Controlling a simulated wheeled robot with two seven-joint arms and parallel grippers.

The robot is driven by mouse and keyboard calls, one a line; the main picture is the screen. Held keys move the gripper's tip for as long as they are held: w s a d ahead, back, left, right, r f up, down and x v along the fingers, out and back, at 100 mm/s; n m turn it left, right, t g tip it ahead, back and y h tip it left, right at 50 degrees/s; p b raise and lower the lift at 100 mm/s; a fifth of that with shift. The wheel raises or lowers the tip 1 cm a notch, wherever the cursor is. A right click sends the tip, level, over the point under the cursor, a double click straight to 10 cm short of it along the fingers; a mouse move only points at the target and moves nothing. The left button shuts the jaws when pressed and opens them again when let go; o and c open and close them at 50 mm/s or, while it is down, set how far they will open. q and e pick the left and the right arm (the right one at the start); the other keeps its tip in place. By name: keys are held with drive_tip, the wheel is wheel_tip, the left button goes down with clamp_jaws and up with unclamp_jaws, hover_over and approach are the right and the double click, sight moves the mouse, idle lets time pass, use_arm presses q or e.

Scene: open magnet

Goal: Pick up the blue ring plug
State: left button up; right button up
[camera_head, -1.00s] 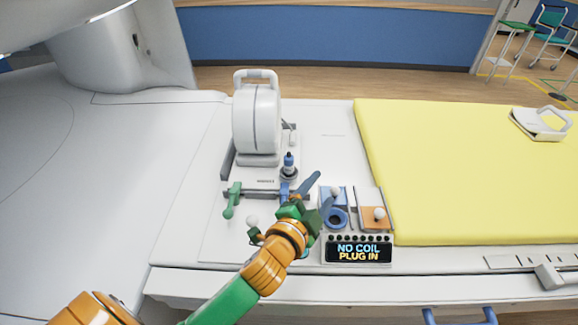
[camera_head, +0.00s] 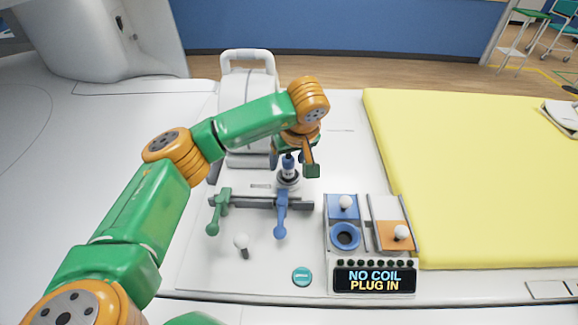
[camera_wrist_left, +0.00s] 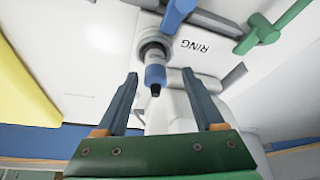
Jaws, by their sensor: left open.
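The blue ring plug (camera_head: 288,165) stands upright in a grey round holder in front of the white ring-shaped coil (camera_head: 247,95). It also shows in the left wrist view (camera_wrist_left: 155,75), beside the word RING. My left gripper (camera_head: 293,166) is open at the plug, with one finger on each side of it. In the left wrist view the two fingertips (camera_wrist_left: 160,77) flank the plug with a gap on both sides. The gripper hides part of the plug's top in the head view. My right gripper is not in view.
A green lever (camera_head: 220,212) and a blue lever (camera_head: 281,215) sit on the grey rail before the plug. A panel has a blue socket (camera_head: 345,236), white knobs and a "NO COIL PLUG IN" display (camera_head: 375,280). A yellow mat (camera_head: 470,180) lies right.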

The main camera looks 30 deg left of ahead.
sight(290, 160)
use_arm(q)
drive_tip(key=x, duration=0.2)
drive_tip(key=p+x, duration=0.1)
drive_tip(key=x, duration=0.1)
drive_tip(key=shift+w+d+f, duration=0.1)
drive_tip(key=shift+w, duration=0.35)
drive_tip(key=shift+s, duration=0.1)
drive_tip(key=c, duration=0.3)
drive_tip(key=shift+d, duration=0.1)
clamp_jaws()
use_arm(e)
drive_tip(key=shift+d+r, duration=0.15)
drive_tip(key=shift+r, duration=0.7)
